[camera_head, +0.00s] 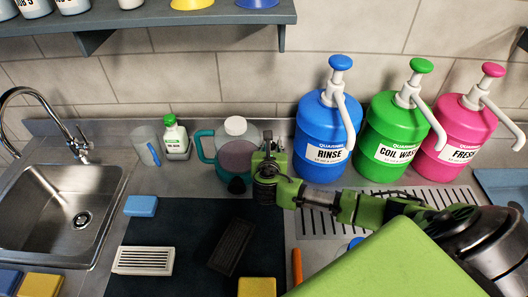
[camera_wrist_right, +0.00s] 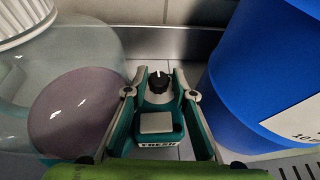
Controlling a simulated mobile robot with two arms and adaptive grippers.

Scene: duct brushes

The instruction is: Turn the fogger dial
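The fogger (camera_head: 238,153) stands on the counter against the back wall, with a teal handle, a white cap and a clear tank of purple liquid. In the right wrist view its tank (camera_wrist_right: 80,108) fills the left side. The black dial (camera_wrist_right: 159,81) with a white mark shows there beside the tank, above a teal part labelled FRESH. My right gripper (camera_wrist_right: 159,76) is open, with a fingertip on each side of the dial and small gaps visible; contact cannot be told. In the head view the right gripper (camera_head: 268,150) hides the dial. My left gripper is out of view.
The blue RINSE jug (camera_head: 325,125) stands close to the right of my gripper, with green (camera_head: 392,140) and pink (camera_head: 455,140) jugs beyond. A small white bottle (camera_head: 176,140) stands left of the fogger.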

